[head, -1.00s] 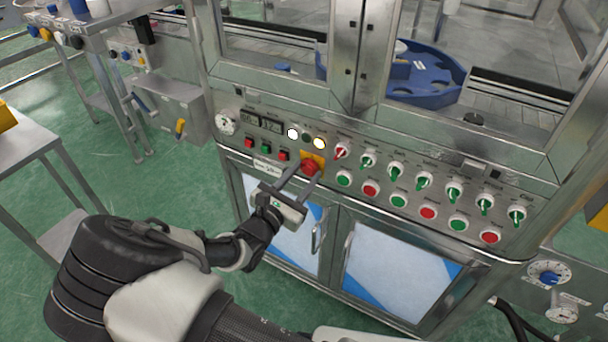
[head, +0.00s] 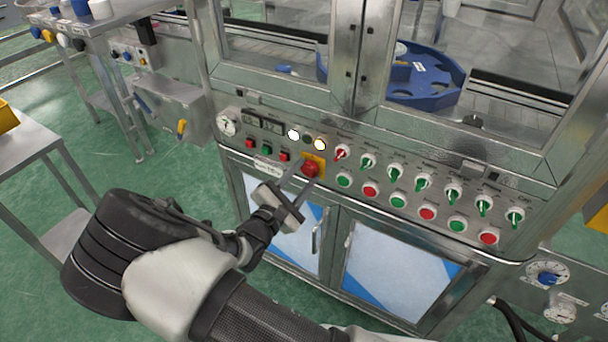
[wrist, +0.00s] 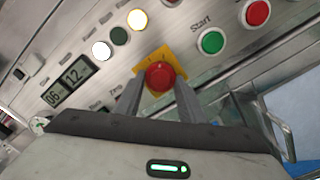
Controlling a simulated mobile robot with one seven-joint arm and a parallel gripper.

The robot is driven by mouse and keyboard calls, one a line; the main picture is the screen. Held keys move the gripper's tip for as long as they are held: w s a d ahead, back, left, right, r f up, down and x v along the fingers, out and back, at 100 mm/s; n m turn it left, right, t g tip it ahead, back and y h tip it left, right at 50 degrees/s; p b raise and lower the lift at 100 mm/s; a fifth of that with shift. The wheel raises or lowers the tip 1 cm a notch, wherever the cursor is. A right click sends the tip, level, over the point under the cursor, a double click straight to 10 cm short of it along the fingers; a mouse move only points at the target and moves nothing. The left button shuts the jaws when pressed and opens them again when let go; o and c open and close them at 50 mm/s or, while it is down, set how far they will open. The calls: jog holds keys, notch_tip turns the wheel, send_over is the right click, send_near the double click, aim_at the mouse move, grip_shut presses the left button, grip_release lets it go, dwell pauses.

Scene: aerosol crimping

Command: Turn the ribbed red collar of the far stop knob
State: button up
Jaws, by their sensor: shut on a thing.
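The red stop knob (head: 311,169) sits on a yellow square plate (head: 319,158) on the sloped control panel. In the wrist view the knob (wrist: 160,77) shows round and red between my two fingers, with the yellow plate (wrist: 172,57) behind it. My gripper (head: 304,176) reaches the knob from below and left, and its fingers are shut on the knob's sides. The wrist view shows my gripper (wrist: 159,90) with a finger on each side of the knob. The ribs of the collar are too small to make out.
Lit white (head: 293,133) and yellow (head: 320,144) lamps stand just above the knob. A row of selector switches (head: 395,172) and round push buttons (head: 371,189) runs to the right. Cabinet doors with handles (head: 316,240) are below.

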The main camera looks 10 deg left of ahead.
jog(key=shift+w+m, duration=0.1)
jog(key=shift+m, duration=0.6)
jog(key=o, duration=1)
jog(key=shift+o, duration=0.2)
